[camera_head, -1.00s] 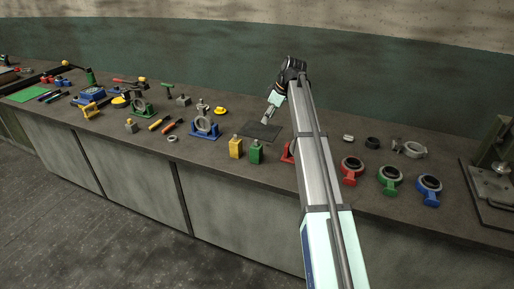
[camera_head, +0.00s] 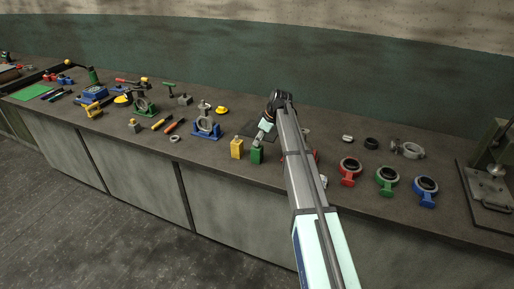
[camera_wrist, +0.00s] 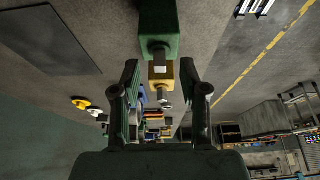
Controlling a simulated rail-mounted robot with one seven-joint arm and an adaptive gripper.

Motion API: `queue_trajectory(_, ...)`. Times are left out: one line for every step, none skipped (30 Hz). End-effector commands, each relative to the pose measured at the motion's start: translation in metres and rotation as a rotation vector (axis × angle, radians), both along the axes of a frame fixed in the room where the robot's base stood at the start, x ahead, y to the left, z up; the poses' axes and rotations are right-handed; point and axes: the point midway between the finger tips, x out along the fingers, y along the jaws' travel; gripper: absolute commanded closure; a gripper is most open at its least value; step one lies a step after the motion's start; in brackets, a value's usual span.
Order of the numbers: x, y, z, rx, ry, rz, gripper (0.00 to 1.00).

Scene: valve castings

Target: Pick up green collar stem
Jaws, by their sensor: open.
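The green collar stem (camera_head: 256,156) is a green block with a short grey stem on top. It stands near the bench's front edge, just right of a yellow one (camera_head: 237,149). My gripper (camera_head: 260,139) is right above it in the head view and partly hides its top. In the wrist view the green collar stem (camera_wrist: 159,27) is at top centre, its grey stem pointing down in the picture. My gripper (camera_wrist: 159,72) is open, its two fingers apart on either side of the picture's centre line. The yellow one (camera_wrist: 161,76) shows beyond, between the fingers.
A dark flat mat (camera_head: 256,129) lies behind the green collar stem. A blue-based ring fixture (camera_head: 206,128) stands to the left. Red (camera_head: 348,171), green (camera_head: 387,181) and blue (camera_head: 426,191) ring castings stand to the right. Bare bench lies left of the yellow one.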

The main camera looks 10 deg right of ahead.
Motion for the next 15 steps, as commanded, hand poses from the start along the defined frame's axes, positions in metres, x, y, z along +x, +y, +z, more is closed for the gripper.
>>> queue_trajectory(0.002,0.003,-0.004,0.000,0.002,0.001,0.56)
queue_trajectory(0.002,0.004,-0.008,0.000,0.001,0.000,0.56)
queue_trajectory(0.003,0.005,-0.011,0.000,0.000,0.001,0.56)
queue_trajectory(0.003,0.006,-0.013,0.000,0.000,0.001,0.56)
queue_trajectory(0.004,0.006,-0.015,0.000,0.000,0.001,0.56)
queue_trajectory(0.004,0.007,-0.016,0.000,0.000,0.001,0.56)
queue_trajectory(0.004,0.007,-0.017,0.000,0.000,0.001,0.56)
queue_trajectory(0.004,0.007,-0.017,0.000,0.000,0.001,0.56)
queue_trajectory(0.004,0.007,-0.017,0.000,0.000,0.001,0.56)
queue_trajectory(0.004,0.007,-0.017,0.000,0.000,0.001,0.56)
queue_trajectory(0.004,0.007,-0.017,0.000,0.000,0.001,0.56)
queue_trajectory(0.004,0.007,-0.017,0.000,0.000,0.001,0.60)
queue_trajectory(0.004,0.007,-0.017,0.000,0.000,0.001,0.70)
queue_trajectory(0.004,0.007,-0.017,0.000,0.000,0.001,0.81)
queue_trajectory(0.004,0.007,-0.017,0.000,0.000,0.001,0.95)
